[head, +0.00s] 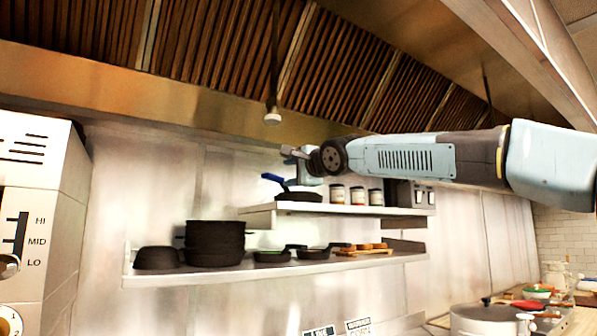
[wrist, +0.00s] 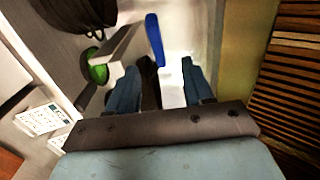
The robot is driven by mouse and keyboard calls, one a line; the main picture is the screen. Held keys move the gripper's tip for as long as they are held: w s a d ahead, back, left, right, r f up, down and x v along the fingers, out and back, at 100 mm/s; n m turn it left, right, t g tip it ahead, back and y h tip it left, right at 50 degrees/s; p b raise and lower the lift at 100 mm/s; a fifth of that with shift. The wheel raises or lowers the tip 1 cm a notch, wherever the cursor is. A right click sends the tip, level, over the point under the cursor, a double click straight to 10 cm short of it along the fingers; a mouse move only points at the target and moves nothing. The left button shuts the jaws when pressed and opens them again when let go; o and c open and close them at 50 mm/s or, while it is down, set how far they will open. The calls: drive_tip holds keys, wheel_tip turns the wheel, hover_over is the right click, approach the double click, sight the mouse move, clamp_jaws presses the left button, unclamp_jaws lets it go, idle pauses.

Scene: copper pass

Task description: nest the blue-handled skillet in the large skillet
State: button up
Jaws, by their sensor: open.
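The blue-handled skillet (head: 298,196) sits on the upper shelf, dark, with its blue handle tilted up to the left. In the wrist view its blue handle (wrist: 154,38) shows ahead of and between the finger tips; contact cannot be told. My gripper (wrist: 160,78) is open, one finger on each side of the handle's line. In the head view my gripper (head: 310,180) is just above the skillet, partly hidden by my wrist. Several dark pans stand in a stack (head: 215,243) on the lower shelf; which one is the large skillet I cannot tell.
Several jars (head: 356,196) stand right of the skillet on the upper shelf (head: 345,210). The lower shelf (head: 190,274) also holds a dark bowl (head: 157,258), small pans (head: 272,256) and a wooden board (head: 364,252). The hood hangs above. A pot (head: 485,320) stands lower right.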

drive_tip(key=shift+v, duration=1.6)
drive_tip(key=shift+f, duration=0.1)
drive_tip(key=w+a+f+n+g+h, duration=0.2)
drive_tip(key=a+f, duration=0.1)
drive_tip(key=f, duration=0.8)
drive_tip(key=w+a+f+n+g+h, duration=0.1)
drive_tip(key=w+a+f+h, duration=0.15)
drive_tip(key=f, duration=0.85)
drive_tip(key=s+d+f+n+g+h, duration=0.1)
drive_tip(key=s+d+f+n+h, duration=0.1)
drive_tip(key=f, duration=0.4)
drive_tip(key=s+d+f+n+g+h, duration=0.1)
drive_tip(key=s+d+f+h, duration=0.15)
drive_tip(key=f, duration=0.35)
drive_tip(key=s+d+f+n+g, duration=0.2)
drive_tip(key=s+d+f, duration=0.3)
drive_tip(key=s+d, duration=0.8)
drive_tip(key=s+d+f+n+g+h, duration=0.1)
drive_tip(key=s+d+f, duration=0.4)
drive_tip(key=s+d, duration=0.8)
drive_tip(key=s+n+g, duration=0.1)
drive_tip(key=s+n, duration=0.1)
drive_tip(key=s, duration=0.4)
drive_tip(key=shift+s, duration=0.2)
